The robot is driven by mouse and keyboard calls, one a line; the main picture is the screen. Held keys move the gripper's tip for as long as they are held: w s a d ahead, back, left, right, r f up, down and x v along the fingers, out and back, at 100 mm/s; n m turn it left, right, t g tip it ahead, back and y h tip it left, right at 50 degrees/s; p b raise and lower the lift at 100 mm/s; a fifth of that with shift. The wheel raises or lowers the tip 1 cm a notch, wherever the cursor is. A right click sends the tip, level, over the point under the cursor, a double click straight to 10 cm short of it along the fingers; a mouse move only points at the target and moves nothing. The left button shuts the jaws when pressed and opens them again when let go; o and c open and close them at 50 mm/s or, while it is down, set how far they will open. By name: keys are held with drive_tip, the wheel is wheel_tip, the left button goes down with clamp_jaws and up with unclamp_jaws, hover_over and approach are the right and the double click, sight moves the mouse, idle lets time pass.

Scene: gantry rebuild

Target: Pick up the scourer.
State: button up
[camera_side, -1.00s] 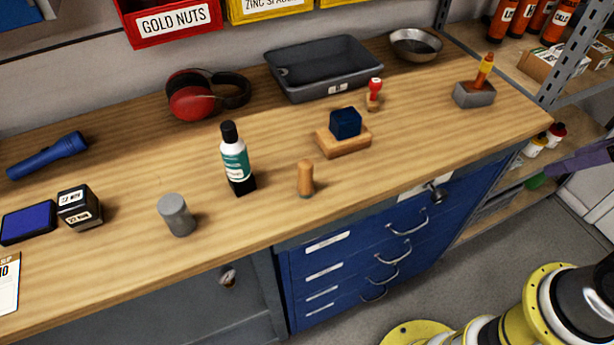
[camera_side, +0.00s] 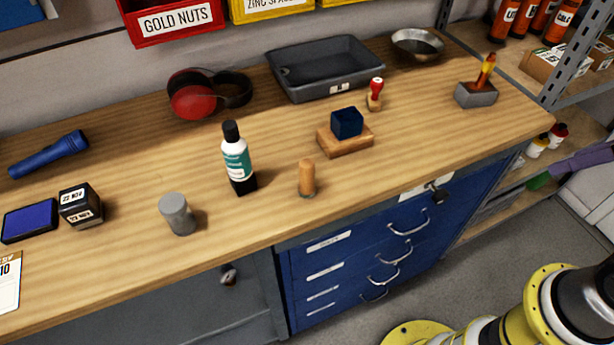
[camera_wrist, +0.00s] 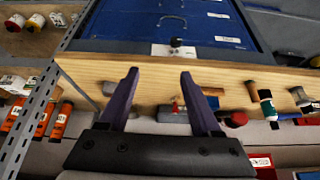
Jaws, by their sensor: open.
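No thing is plainly marked as the scourer. My gripper (camera_wrist: 159,73) has two purple fingers spread apart with nothing held. In the side view, a purple finger shows at the right edge, in front of the shelves and apart from the bench items.
The bench (camera_side: 430,130) also holds a red-handled stamp (camera_side: 375,94), grey tray (camera_side: 300,92), metal bowl (camera_side: 417,44), bottle (camera_side: 237,160), wooden peg (camera_side: 306,178) and ear defenders (camera_side: 195,98). A metal shelf post (camera_side: 572,55) stands right of the bench. Bare wood surrounds the grey block.

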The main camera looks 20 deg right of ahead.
drive_tip(key=w+a+r+m+g+y, duration=0.1)
drive_tip(key=w+a+r+m, duration=0.3)
drive_tip(key=w+r+m, duration=0.35)
drive_tip(key=w+a+r+m+g, duration=0.1)
drive_tip(key=w+a+r+m, duration=0.45)
drive_tip(key=w+m, duration=0.2)
drive_tip(key=n+g+h, duration=0.1)
drive_tip(key=n+g, duration=0.1)
drive_tip(key=g, duration=0.2)
hover_over(307, 176)
drive_tip(key=w, duration=0.1)
wheel_tip(307, 176, down, 12)
drive_tip(key=f, duration=1.3)
drive_tip(key=shift+d+f, duration=0.25)
